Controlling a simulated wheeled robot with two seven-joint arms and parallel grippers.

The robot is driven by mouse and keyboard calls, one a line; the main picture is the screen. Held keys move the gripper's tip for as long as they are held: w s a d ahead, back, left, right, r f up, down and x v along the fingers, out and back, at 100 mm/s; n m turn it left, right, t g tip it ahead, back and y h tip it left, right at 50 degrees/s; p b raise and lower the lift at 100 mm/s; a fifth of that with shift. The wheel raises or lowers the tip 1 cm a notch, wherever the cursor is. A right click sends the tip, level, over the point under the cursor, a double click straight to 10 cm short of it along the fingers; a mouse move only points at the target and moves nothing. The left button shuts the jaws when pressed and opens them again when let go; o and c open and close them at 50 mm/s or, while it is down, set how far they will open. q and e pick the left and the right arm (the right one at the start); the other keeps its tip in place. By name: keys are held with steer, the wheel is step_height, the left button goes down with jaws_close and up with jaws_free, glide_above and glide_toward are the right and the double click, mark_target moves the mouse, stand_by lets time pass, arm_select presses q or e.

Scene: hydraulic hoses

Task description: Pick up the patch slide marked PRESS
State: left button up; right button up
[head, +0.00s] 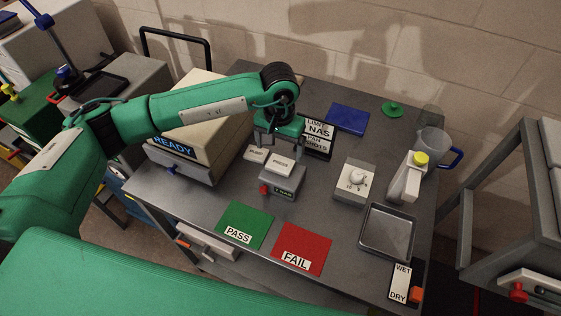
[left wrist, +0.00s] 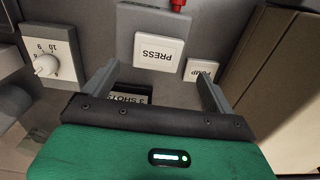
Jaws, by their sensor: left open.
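The white slide marked PRESS (head: 279,164) lies at the back of a small grey box (head: 283,184) with a red knob. I cannot tell whether it rests on the box or just behind it. It also shows face-up in the left wrist view (left wrist: 158,56). A second white slide, marked PUMP (head: 256,154), lies close beside it and also shows in the left wrist view (left wrist: 203,70). My left gripper (head: 279,148) is open and empty, its fingers just behind and above the PRESS slide. In the left wrist view, the gripper (left wrist: 157,90) has the slide ahead, between its finger lines. My right gripper is out of view.
A READY machine (head: 205,128) stands left. A sign (head: 319,136) stands behind the gripper. A dial box (head: 355,181), metal tray (head: 387,232) and bottle (head: 407,178) are right. Green PASS (head: 245,225) and red FAIL (head: 301,248) mats lie in front.

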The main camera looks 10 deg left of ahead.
mark_target(280, 163)
arm_select(q)
steer(key=f+p, duration=0.1)
steer(key=f, duration=0.1)
steer(key=f+p, duration=0.1)
steer(key=shift+s+d+f+p, duration=0.2)
steer(key=shift+s+f+p, duration=0.1)
steer(key=shift+f+p, duration=0.05)
steer(key=shift+f, duration=0.6)
steer(key=c, duration=1.1)
steer(key=shift+c, duration=0.2)
steer(key=shift+r, duration=0.1)
